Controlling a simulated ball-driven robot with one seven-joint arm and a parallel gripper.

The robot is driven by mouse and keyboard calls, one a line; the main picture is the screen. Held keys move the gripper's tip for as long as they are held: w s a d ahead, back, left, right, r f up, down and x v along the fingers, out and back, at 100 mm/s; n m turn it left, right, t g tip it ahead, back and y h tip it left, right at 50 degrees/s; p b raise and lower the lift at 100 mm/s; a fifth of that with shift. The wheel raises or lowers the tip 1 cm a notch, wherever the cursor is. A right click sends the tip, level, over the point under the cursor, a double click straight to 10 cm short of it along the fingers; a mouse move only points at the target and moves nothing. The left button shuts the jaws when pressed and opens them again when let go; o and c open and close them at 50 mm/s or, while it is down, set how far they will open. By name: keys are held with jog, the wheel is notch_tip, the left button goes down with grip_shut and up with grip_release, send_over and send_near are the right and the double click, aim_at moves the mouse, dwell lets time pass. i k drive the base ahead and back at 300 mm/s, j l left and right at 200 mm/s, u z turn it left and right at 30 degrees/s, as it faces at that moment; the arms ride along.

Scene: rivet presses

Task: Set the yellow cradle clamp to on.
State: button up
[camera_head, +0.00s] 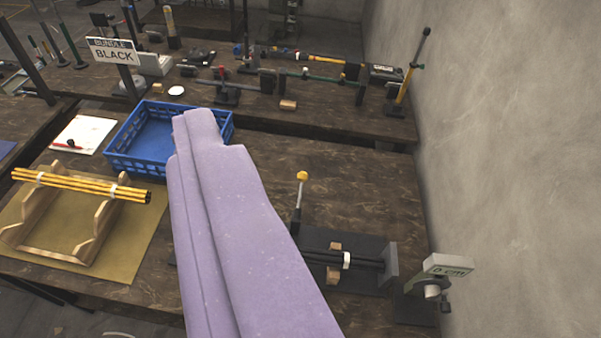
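A lever with a yellow knob (302,177) stands upright, leaning very slightly, at the left back of a dark base plate (325,242) on the right part of the near bench. Dark rods (366,261) with a white band lie across a small wooden cradle block (334,262) on this plate. A larger wooden cradle (92,232) at the left holds yellow rods (75,184) with white bands. My gripper (192,120), lilac, reaches up through the middle of the view, left of the lever and apart from it in the picture. I cannot tell its finger opening.
A blue crate (122,166) stands behind my gripper. A grey gauge (447,266) is at the right, by the concrete wall (510,150). A "BUNDLE BLACK" sign (114,53) and tools stand on the back bench. Bare bench top lies behind the lever.

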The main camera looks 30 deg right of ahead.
aim_at(302, 177)
jog(key=i+l+u, duration=0.25)
jog(key=i+l, duration=0.35)
jog(key=i, duration=0.15)
